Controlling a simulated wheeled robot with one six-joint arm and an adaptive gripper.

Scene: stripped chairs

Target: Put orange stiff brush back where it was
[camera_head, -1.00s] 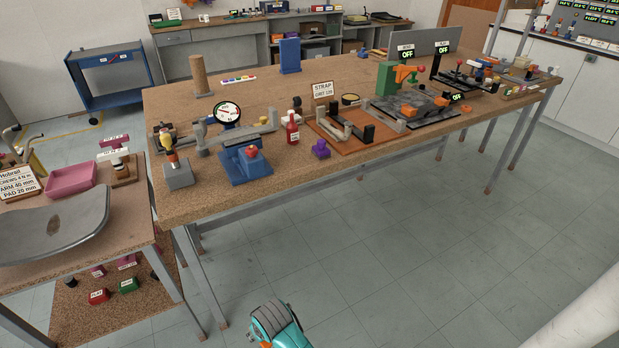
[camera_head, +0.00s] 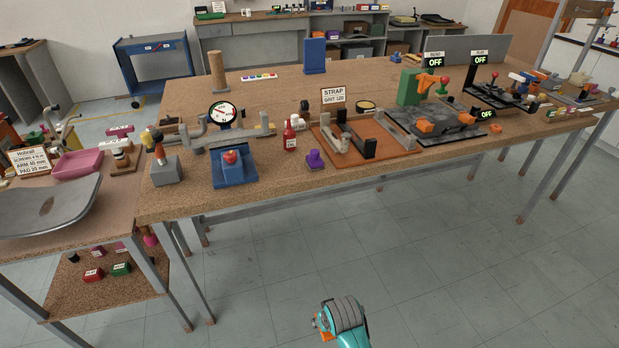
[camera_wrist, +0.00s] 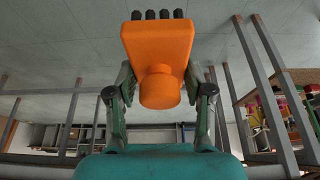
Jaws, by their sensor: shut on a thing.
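The orange stiff brush (camera_wrist: 158,48) fills the upper middle of the wrist view, with a wide orange block, a round orange neck and several dark bristle tufts at its top edge. My gripper (camera_wrist: 160,82) is shut on it, one finger on each side. In the head view, my teal and grey arm end shows at the bottom, over the floor and in front of the long bench (camera_head: 290,190). A small orange part of the brush (camera_head: 327,336) shows beside it. No mark in the frames shows me where the brush stood before.
The bench carries a blue fixture with a dial (camera_head: 222,112), a red bottle (camera_head: 290,136), a STRAP sign (camera_head: 333,95) and a grey mat (camera_head: 432,128). A lower table with a pink tray (camera_head: 78,164) stands left. Open floor lies in front.

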